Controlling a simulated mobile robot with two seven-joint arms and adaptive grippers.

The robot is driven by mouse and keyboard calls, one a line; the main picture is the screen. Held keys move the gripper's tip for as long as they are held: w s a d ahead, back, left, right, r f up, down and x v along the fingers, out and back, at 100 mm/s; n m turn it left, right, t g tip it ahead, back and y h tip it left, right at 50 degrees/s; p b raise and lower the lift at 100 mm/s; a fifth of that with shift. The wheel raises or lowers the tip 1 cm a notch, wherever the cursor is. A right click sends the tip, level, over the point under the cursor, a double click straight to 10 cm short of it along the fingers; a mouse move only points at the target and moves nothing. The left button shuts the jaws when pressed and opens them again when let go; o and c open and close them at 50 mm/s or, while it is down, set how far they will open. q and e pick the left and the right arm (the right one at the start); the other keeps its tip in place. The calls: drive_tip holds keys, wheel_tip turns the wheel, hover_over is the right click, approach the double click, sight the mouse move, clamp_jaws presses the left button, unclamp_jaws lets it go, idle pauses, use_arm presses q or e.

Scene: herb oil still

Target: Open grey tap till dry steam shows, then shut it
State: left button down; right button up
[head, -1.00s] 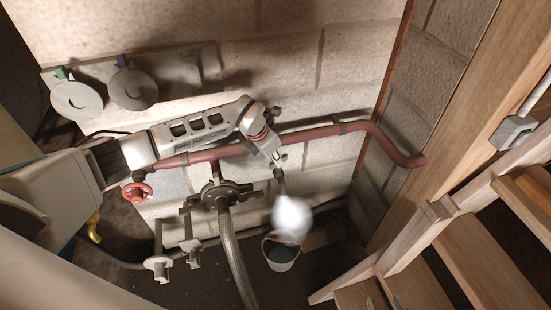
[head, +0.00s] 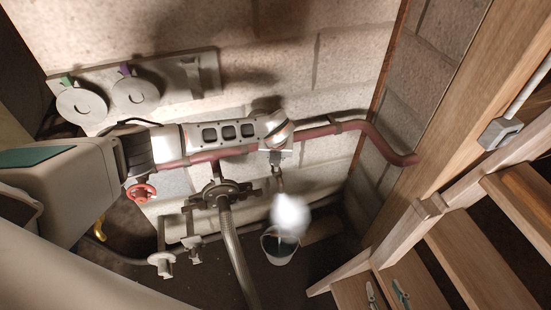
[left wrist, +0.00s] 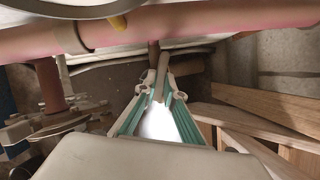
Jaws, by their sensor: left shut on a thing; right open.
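My left arm comes in from the left along the red pipe (head: 350,126). My left gripper (head: 278,160) is at the short drain pipe below it, shut on the grey tap, which the hand mostly hides in the head view. In the left wrist view the green-padded fingers (left wrist: 162,88) close around a grey-brown piece, likely the tap. A white puff of steam (head: 290,211) hangs below the outlet, bright also in the left wrist view (left wrist: 160,123). A bucket (head: 280,250) stands under it. My right gripper (head: 386,294) is open and empty at the bottom edge, over the wooden steps.
A red handwheel (head: 141,191) and a flanged fitting with a braided hose (head: 232,250) are left of the bucket. Two round grey discs with green and purple tabs (head: 82,103) are on the wall. Wooden stairs (head: 470,250) fill the right side.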

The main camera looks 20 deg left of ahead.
use_arm(q)
drive_tip(key=shift+w+d+n+g+y+b, duration=0.1)
drive_tip(key=shift+n+g+y+b, duration=0.2)
drive_tip(key=shift+n, duration=0.7)
drive_tip(key=shift+d+n+g+y+b, duration=0.1)
drive_tip(key=shift+n+y, duration=0.3)
drive_tip(key=shift+n, duration=0.6)
drive_tip(key=c, duration=2.1)
unclamp_jaws()
drive_tip(key=shift+c, duration=0.2)
drive_tip(key=v, duration=1.2)
